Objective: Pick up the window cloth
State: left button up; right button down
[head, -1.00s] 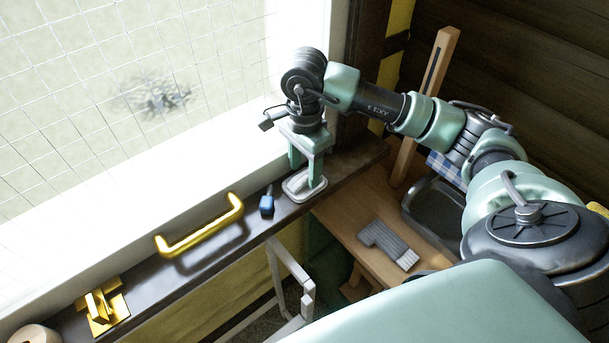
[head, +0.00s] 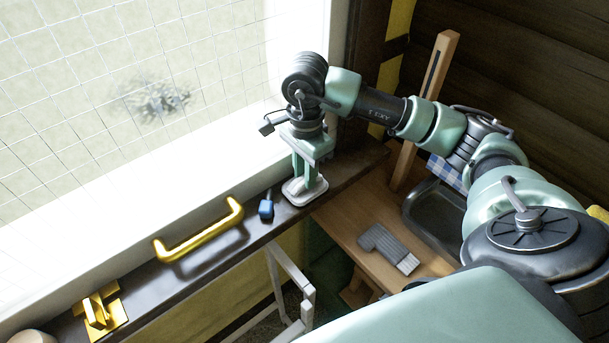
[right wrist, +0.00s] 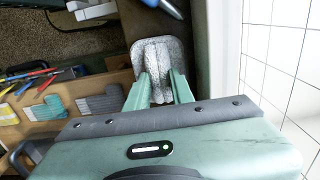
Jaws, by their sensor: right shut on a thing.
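The window cloth, a pale grey-white folded pad with rounded corners (head: 300,200), lies on the dark window sill (head: 240,250) near its right end. My right gripper (head: 305,180) points down onto the middle of it, with its fingers close together. In the right wrist view the cloth (right wrist: 158,54) is bunched up into a ridge between the two green fingertips (right wrist: 159,80). My right gripper is shut on it. The cloth still appears to rest on the sill. My left gripper is not in view.
A small blue object (head: 266,206) lies on the sill just left of the cloth. Further left are a yellow handle (head: 200,238) and a gold bracket (head: 100,309). The meshed window rises behind. A wooden bench (head: 345,228) below holds grey gloves (head: 388,246) and a dark tray (head: 410,214).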

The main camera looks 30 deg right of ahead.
notch_tip(320, 180, up, 6)
jog(key=shift+r+b, duration=0.25)
jog(key=shift+b, duration=0.75)
jog(key=s+d+b, duration=0.1)
jog(key=s+b, duration=0.7)
jog(key=s, duration=1.1)
jog(key=shift+s+d+b, duration=0.3)
jog(key=shift+b, duration=0.1)
jog(key=shift+s, duration=0.1)
